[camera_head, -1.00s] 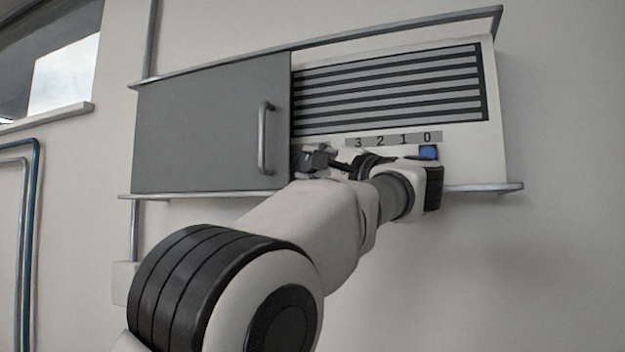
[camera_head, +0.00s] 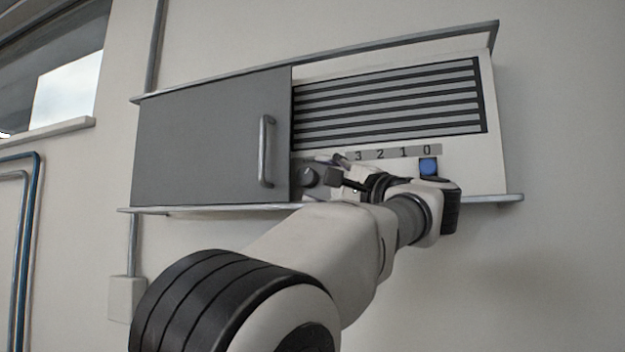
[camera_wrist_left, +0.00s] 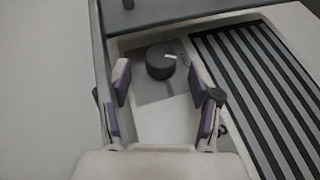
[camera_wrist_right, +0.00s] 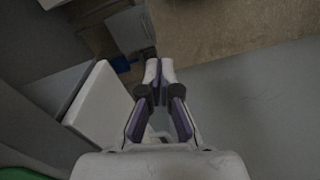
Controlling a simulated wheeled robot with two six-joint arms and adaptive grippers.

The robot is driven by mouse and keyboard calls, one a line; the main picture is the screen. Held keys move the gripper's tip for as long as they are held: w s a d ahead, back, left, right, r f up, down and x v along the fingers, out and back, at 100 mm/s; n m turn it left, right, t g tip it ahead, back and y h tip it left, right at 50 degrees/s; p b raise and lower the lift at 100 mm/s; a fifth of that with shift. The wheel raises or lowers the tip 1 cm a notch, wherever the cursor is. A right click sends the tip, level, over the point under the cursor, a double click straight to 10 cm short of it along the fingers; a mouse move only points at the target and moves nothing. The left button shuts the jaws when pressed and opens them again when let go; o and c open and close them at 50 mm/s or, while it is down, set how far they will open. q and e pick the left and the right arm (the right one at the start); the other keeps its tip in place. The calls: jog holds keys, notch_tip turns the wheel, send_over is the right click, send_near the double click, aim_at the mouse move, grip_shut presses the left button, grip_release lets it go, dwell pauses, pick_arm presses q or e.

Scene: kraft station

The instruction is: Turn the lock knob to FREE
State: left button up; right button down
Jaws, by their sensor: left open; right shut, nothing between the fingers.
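The lock knob (camera_head: 308,177) is a dark round knob on a grey plate, just right of the sliding door's edge. In the left wrist view the knob (camera_wrist_left: 160,62) has a light mark on its top toward the right, and the plate (camera_wrist_left: 150,90) shows around it. My left gripper (camera_wrist_left: 160,78) is open, its fingers on either side of the knob in that view; I cannot tell whether they touch it. In the head view the left gripper (camera_head: 338,170) is at the knob's right. My right gripper (camera_wrist_right: 158,68) is shut and empty, away from the panel. No FREE label is readable.
The grey door (camera_head: 205,135) with a vertical handle (camera_head: 266,150) is left of the knob. A slatted vent (camera_head: 390,95), a strip marked 3 2 1 0 (camera_head: 393,152) and a blue square (camera_head: 428,167) are to the right. Metal rails run above and below.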

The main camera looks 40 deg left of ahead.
pick_arm(q)
jog(key=v, duration=0.9)
jog(key=shift+d, duration=0.3)
jog(key=shift+a, duration=0.1)
